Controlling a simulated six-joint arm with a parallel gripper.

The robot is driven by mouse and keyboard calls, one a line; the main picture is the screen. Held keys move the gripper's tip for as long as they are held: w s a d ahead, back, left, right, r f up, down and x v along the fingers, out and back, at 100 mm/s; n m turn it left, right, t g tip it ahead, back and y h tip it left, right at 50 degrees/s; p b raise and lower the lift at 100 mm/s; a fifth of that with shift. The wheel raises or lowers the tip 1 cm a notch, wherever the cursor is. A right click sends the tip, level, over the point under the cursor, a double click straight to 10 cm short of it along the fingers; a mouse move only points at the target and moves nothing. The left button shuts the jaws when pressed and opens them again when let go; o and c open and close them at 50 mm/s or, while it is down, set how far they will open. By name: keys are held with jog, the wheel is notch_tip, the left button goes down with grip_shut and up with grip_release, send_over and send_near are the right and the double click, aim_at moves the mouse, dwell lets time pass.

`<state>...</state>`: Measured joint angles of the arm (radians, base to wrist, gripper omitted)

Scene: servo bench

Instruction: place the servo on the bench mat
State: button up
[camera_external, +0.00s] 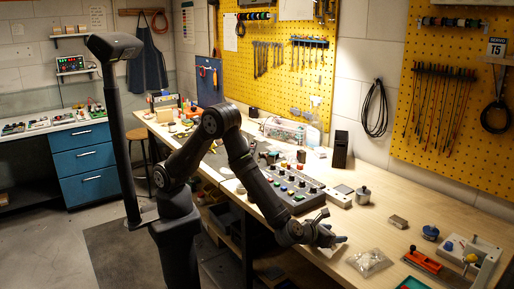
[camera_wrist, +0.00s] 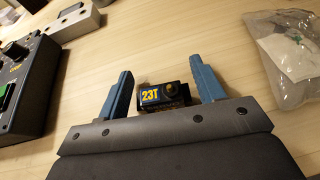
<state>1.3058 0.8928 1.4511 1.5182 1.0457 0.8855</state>
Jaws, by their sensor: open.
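The servo (camera_wrist: 163,95), a small dark box with a yellow "23T" label and a round shaft, lies on the wooden bench in the wrist view. My gripper (camera_wrist: 163,84) is open, with one blue finger on each side of the servo. Gaps show between the fingers and the servo, and its near side is hidden by the gripper body. In the external view my gripper (camera_external: 333,227) is low over the bench's front part, and I cannot make out the servo there. I cannot identify the bench mat for certain in either view.
A clear plastic bag (camera_external: 368,262) lies right of my gripper and also shows in the wrist view (camera_wrist: 290,58). A control box with knobs (camera_external: 290,190) stands to the left. A red-handled tool (camera_external: 422,261) lies further right. Bare wood lies behind the servo.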

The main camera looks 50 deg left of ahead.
jog(key=shift+w+f, duration=0.25)
jog(key=shift+w, duration=0.35)
jog(key=shift+c, duration=0.4)
jog(key=c, duration=0.8)
jog(key=shift+d+r, duration=0.1)
jog(key=shift+r, duration=0.05)
jog(key=shift+r, duration=0.25)
notch_tip(320, 180, up, 4)
jog(key=shift+f, duration=0.1)
jog(key=v, duration=0.4)
jog(key=d+r+v, duration=0.1)
jog(key=v, duration=0.8)
jog(key=shift+w+d+r, duration=0.1)
jog(key=shift+d+r, duration=0.15)
